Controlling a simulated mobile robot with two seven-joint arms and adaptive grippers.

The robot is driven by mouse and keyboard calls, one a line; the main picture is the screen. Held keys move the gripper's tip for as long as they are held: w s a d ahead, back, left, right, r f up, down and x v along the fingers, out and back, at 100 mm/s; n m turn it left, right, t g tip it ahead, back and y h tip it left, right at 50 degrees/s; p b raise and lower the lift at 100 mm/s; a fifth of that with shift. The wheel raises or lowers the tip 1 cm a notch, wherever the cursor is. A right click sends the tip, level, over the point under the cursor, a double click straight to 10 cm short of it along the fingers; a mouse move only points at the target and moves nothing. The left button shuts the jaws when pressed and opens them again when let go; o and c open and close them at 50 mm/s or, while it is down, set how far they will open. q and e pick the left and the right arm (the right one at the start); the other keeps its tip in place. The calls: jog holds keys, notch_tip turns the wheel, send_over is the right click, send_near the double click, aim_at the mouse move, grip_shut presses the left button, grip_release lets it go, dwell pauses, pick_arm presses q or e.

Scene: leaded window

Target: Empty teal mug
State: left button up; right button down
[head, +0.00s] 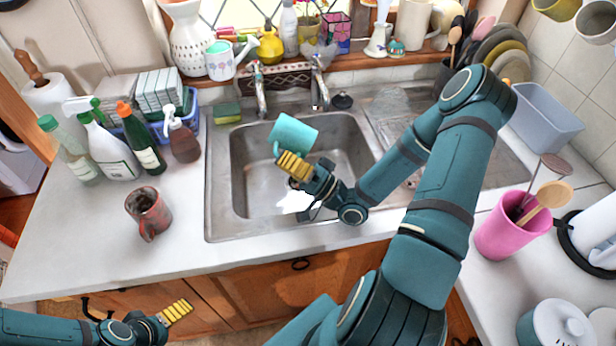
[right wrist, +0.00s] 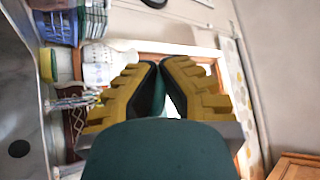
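The teal mug (head: 293,134) is tipped on its side over the sink's left basin (head: 248,170) in the head view. My right gripper (head: 294,166) is at its near side by the handle, and its yellow fingers look closed on the handle. In the right wrist view the fingertips (right wrist: 158,68) come close together with a dark teal strip between them. The mug's inside is hidden. A bright white patch (head: 296,200) lies on the basin floor below; I cannot tell whether it is liquid or glare. My left gripper (head: 176,311) hangs low in front of the cabinet, away from the mug.
A red mug (head: 148,213) stands on the left counter, with several bottles (head: 140,140) behind it. Two taps (head: 259,88) rise behind the basin. A sponge (head: 227,113) lies at the sink's back left. A pink utensil pot (head: 508,228) stands at right.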

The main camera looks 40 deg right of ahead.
pick_arm(q)
notch_tip(320, 180, up, 8)
jog(key=p, duration=0.6)
jog(key=shift+a, duration=0.2)
pick_arm(e)
jog(key=w+a+f+g+h, duration=0.2)
jog(key=w+f+g+h, duration=0.2)
jog(key=f+g+h, duration=0.2)
jog(key=w+a+f+g+h, duration=0.3)
jog(key=f+g, duration=0.7)
jog(key=g, duration=0.4)
jog(key=shift+w+a+f+n+h, duration=0.15)
jog(key=shift+w+f+n+h, duration=0.35)
jog(key=shift+h, duration=0.9)
